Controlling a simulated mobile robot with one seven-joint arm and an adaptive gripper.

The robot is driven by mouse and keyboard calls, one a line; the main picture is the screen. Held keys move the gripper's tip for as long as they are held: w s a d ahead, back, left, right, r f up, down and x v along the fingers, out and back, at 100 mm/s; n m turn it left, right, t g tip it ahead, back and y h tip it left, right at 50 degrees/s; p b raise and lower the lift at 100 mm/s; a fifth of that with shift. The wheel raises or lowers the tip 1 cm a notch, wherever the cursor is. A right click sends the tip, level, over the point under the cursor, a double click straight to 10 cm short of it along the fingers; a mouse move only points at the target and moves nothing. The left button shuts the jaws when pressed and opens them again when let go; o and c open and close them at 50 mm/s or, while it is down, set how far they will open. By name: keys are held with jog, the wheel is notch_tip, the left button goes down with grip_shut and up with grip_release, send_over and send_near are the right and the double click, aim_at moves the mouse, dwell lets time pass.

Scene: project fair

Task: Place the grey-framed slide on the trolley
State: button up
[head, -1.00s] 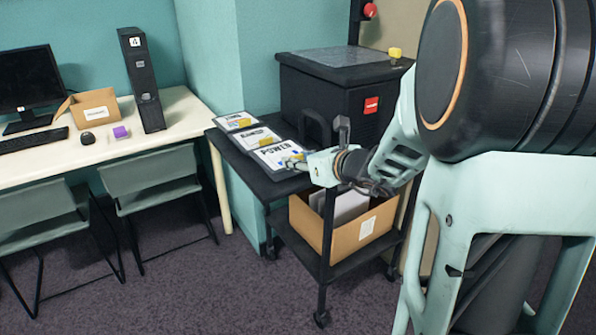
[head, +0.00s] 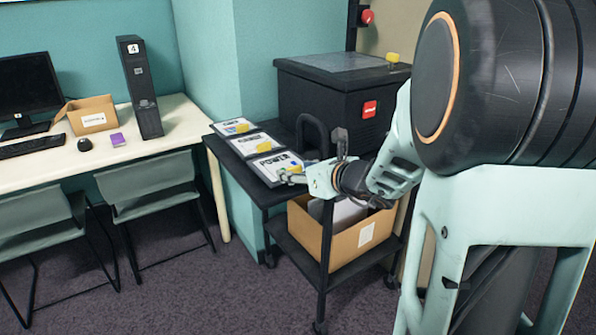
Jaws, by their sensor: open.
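The black trolley (head: 268,191) stands right of the desk. Three framed slides lie in a row on its top shelf: a far one (head: 230,128), a middle one (head: 249,140) and a near one (head: 268,163) lettered "POWER". The near slide's edge looks grey; the frame colours of the others are hard to tell. My gripper (head: 286,176) is open, at the right part of the near slide. It is low over or touching that slide; I cannot tell which. The gripper and wrist hide part of that slide's right side.
A black box-shaped machine (head: 325,100) with a yellow block (head: 392,57) on top stands behind. A cardboard box (head: 345,243) sits on the trolley's lower shelf. The desk (head: 185,125) at left holds a monitor, a small carton (head: 92,115) and a black tower (head: 140,88).

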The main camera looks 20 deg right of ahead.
jog(key=shift+r, duration=0.2)
jog(key=p+v, duration=0.3)
jog(key=v, duration=0.9)
jog(key=shift+p, duration=0.3)
